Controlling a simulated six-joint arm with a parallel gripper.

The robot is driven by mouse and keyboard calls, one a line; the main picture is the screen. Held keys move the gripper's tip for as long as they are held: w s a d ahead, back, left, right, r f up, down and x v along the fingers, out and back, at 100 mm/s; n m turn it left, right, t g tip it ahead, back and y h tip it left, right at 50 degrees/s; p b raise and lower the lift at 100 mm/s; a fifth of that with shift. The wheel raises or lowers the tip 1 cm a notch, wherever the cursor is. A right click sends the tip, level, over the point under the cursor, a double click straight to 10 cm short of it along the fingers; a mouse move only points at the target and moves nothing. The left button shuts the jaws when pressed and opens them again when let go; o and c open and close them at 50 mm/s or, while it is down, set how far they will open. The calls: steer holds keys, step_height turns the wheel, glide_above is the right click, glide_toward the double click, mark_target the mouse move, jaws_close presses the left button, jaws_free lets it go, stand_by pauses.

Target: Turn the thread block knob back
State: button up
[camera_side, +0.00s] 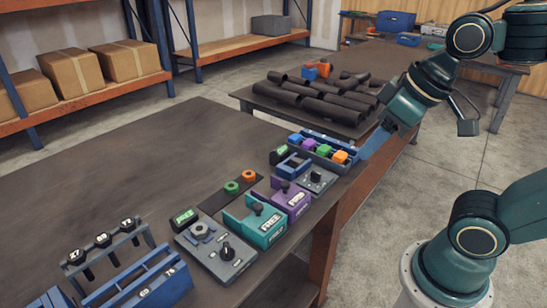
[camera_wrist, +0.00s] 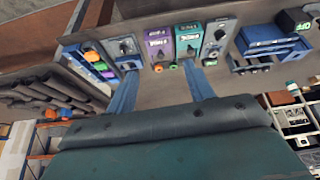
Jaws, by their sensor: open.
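A teal block (camera_side: 266,234) and a purple block (camera_side: 296,204) stand side by side on the bench, each with a black knob on top and a white label. I cannot tell for certain which is the thread block. The teal block (camera_wrist: 188,42) and purple block (camera_wrist: 156,40) also show upright at the top middle of the wrist view. My gripper (camera_side: 367,152) is at the far right end of the row in the side view, apart from both blocks. In the wrist view its two blue fingers (camera_wrist: 161,75) are spread wide with nothing held between them.
A grey panel (camera_side: 208,252) with a black knob stands left of the teal block. Orange and green rings lie on a dark mat (camera_side: 232,192). A blue tray of coloured plugs (camera_side: 325,150) is near my gripper. Tools hang on a rack (camera_side: 103,243). The bench behind is bare.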

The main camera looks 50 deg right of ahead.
steer(key=shift+s+d+f+m, duration=0.15)
steer(key=shift+s+d+m, duration=0.05)
steer(key=shift+s, duration=0.25)
steer(key=shift+s+d+f+m, duration=0.15)
steer(key=shift+s+m, duration=0.05)
steer(key=shift+s, duration=0.2)
steer(key=c, duration=0.3)
steer(key=shift+w+a+r, duration=0.2)
steer(key=shift+w+a, duration=0.05)
steer(key=shift+w, duration=0.3)
steer(key=shift+c, duration=0.7)
steer(key=m+g, duration=0.5)
steer(key=m, duration=0.3)
glide_above(226, 246)
step_height(226, 246, down, 9)
steer(key=shift+r, duration=0.15)
step_height(226, 246, down, 14)
steer(key=shift+r, duration=0.1)
